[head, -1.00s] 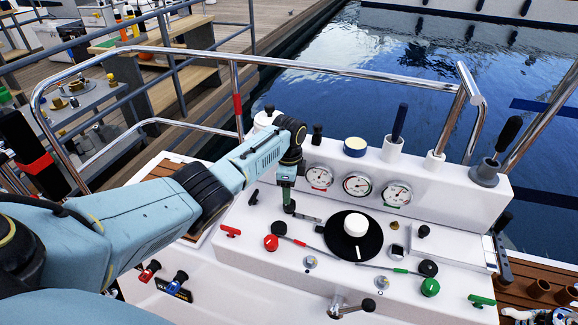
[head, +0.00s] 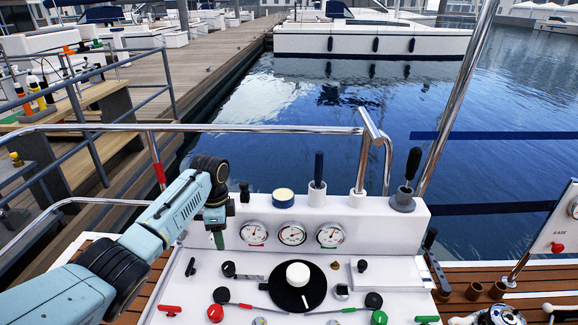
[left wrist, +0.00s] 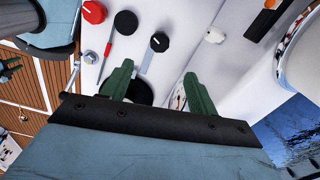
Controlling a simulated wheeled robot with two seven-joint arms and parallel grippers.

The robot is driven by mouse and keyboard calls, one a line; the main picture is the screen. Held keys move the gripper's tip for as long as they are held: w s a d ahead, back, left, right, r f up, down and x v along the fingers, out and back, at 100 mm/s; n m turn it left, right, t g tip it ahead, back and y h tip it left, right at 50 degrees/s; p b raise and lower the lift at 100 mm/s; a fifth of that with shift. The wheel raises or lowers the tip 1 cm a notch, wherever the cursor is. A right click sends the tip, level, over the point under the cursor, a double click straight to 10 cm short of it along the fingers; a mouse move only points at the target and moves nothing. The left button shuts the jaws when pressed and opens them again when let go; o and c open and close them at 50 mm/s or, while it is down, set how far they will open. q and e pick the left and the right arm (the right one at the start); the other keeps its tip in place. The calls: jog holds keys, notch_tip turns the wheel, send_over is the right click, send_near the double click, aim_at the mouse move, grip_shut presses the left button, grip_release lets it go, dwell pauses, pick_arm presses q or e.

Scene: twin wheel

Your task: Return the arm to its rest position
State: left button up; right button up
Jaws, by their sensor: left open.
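My left arm comes in from the left in the head view, bent at a dark wrist joint. My left gripper (head: 218,240) points down above the left part of the white console (head: 205,290), left of the gauges. In the left wrist view its two green fingers (left wrist: 157,74) are apart with nothing between them. A black knob with a lever (head: 228,269) lies below the fingers, apart from them. My right gripper is not in view.
Three gauges (head: 292,234), a black dial with a white knob (head: 298,285), red (head: 215,312) and green (head: 379,317) knobs are on the console. A chrome rail (head: 250,128) runs behind my arm. Upright handles (head: 411,165) stand at the console's back right. Open water lies beyond.

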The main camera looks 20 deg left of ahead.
pick_arm(q)
jog(key=s+d+f+n+t, duration=0.1)
jog(key=s+d+f+n, duration=0.1)
jog(key=s+d+f, duration=0.55)
jog(key=s+d+f+n+t, duration=0.1)
jog(key=s+d+f+n, duration=0.2)
jog(key=s, duration=0.7)
jog(key=s+d+r+n+t, duration=0.1)
jog(key=s+r+n, duration=0.25)
jog(key=s, duration=0.55)
jog(key=s+d+r+n+t, duration=0.1)
jog(key=s+r+n, duration=0.25)
jog(key=s, duration=0.55)
notch_tip(320, 180, down, 23)
jog(key=g, duration=0.2)
jog(key=s+a+f+m+g, duration=0.1)
jog(key=s+a+f, duration=0.2)
jog(key=s+f, duration=1.3)
jog(key=shift+s+f, duration=0.4)
jog(key=shift+s, duration=0.35)
